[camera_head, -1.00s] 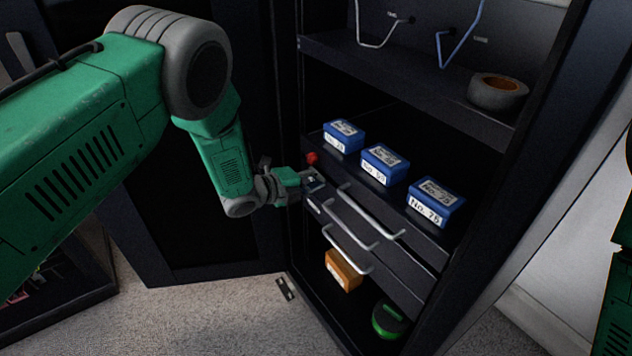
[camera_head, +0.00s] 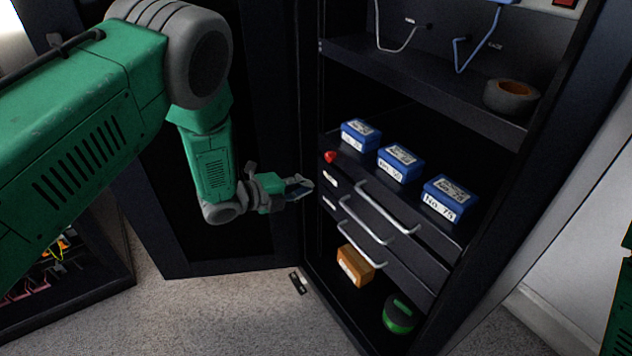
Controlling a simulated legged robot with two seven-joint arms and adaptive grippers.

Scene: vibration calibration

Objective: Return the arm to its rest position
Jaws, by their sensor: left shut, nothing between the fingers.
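My left arm (camera_head: 75,150) is green and grey and comes in from the left, bent down at its elbow. My left gripper (camera_head: 303,187) is shut and empty. It is in front of the left edge of the open dark cabinet, beside the drawers (camera_head: 385,220) and a little apart from the red knob (camera_head: 330,157) in the picture. My right gripper is not in view; only a green piece of my right arm (camera_head: 620,300) shows at the right edge.
The cabinet holds blue boxes (camera_head: 400,163) above the drawers, a tape roll (camera_head: 511,97) on the upper shelf, and an orange box (camera_head: 354,265) and a green round item (camera_head: 398,314) at the bottom. The cabinet door (camera_head: 225,255) stands open behind my left arm. Carpet (camera_head: 230,310) is clear in front.

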